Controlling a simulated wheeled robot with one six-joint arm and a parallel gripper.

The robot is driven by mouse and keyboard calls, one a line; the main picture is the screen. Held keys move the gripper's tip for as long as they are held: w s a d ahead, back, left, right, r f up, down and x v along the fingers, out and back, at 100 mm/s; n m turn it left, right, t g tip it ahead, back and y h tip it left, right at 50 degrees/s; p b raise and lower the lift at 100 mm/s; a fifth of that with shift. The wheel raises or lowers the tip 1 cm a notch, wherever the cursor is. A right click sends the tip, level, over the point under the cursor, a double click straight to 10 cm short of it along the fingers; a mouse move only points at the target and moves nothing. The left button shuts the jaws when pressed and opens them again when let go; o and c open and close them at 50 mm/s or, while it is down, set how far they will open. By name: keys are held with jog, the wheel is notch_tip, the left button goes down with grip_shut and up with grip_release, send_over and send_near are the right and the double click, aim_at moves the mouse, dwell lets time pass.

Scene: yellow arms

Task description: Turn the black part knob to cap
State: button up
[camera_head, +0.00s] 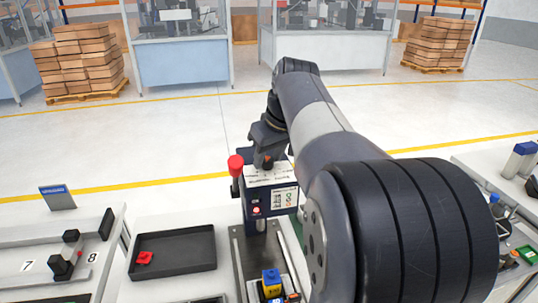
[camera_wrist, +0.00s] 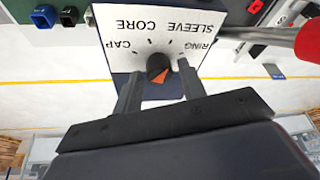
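The black part knob (camera_wrist: 157,67) sits on a white panel (camera_wrist: 118,58) in the wrist view. The panel's words CAP, CORE, SLEEVE and RING appear upside down, with CAP at left and RING at right. The knob has an orange mark on its near side; which word it points to I cannot tell. My gripper (camera_wrist: 160,84) is open, one finger on each side of the knob, with a visible gap on both sides. In the head view my gripper (camera_head: 268,161) is over the top of the dark blue machine (camera_head: 256,208); the knob is hidden there.
A red-tipped lever (camera_head: 236,166) stands at the machine's left side and also shows in the wrist view (camera_wrist: 308,40). A black tray (camera_head: 172,265) with a red part lies to the left. A yellow and blue part (camera_head: 271,284) stands in front of the machine.

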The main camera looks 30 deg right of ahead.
jog(key=c, duration=0.7)
jog(key=shift+c, duration=0.2)
jog(key=shift+r+n, duration=0.1)
jog(key=shift+n, duration=0.3)
jog(key=n+y+p, duration=0.1)
jog(key=n+p, duration=0.1)
jog(key=n, duration=0.1)
jog(key=shift+d, duration=0.15)
jog(key=n+y+p, duration=0.1)
jog(key=n, duration=0.1)
jog(key=n+g+y+p, duration=0.1)
jog(key=n, duration=0.2)
jog(key=shift+w+d+g, duration=0.1)
jog(key=shift+w+g, duration=0.05)
jog(key=shift+g, duration=0.15)
jog(key=n+g+p, duration=0.1)
jog(key=n, duration=0.1)
jog(key=n+p, duration=0.1)
jog(key=n, duration=0.2)
jog(key=shift+w+g+y, duration=0.15)
jog(key=shift+g+y, duration=0.25)
jog(key=shift+n+g+p, duration=0.7)
jog(key=shift+n+p, duration=0.25)
jog(key=shift+n, duration=1.15)
